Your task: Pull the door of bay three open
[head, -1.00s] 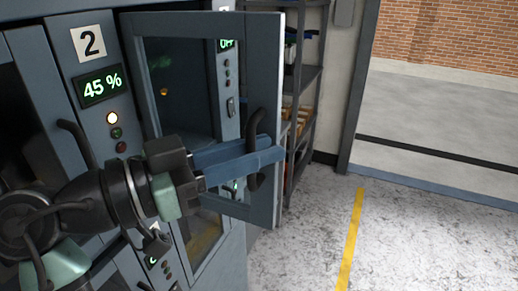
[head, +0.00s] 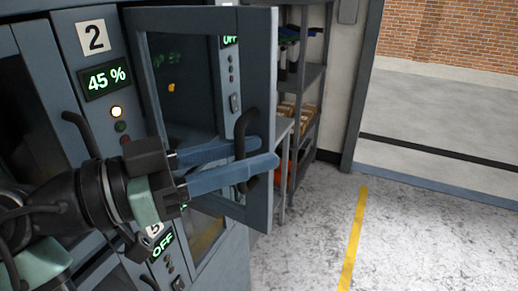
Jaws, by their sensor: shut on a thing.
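A grey-framed door with a glass pane (head: 262,75) stands ajar from the cabinet, right of the panel marked 2. No number for its bay is readable, as the door covers that part. Its black curved handle (head: 241,127) is on the outer right side of the frame. My gripper (head: 260,153) reaches from the left with its blue fingers on both sides of the handle, shut on it. The middle of the handle is partly hidden by the fingers.
The bay two panel (head: 104,80) reads 45 % with a lit lamp. A lower panel (head: 162,244) reads OFF. A shelf rack (head: 313,75) with boxes stands behind the door. The speckled floor (head: 305,250) to the right is clear, with a yellow line (head: 354,235).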

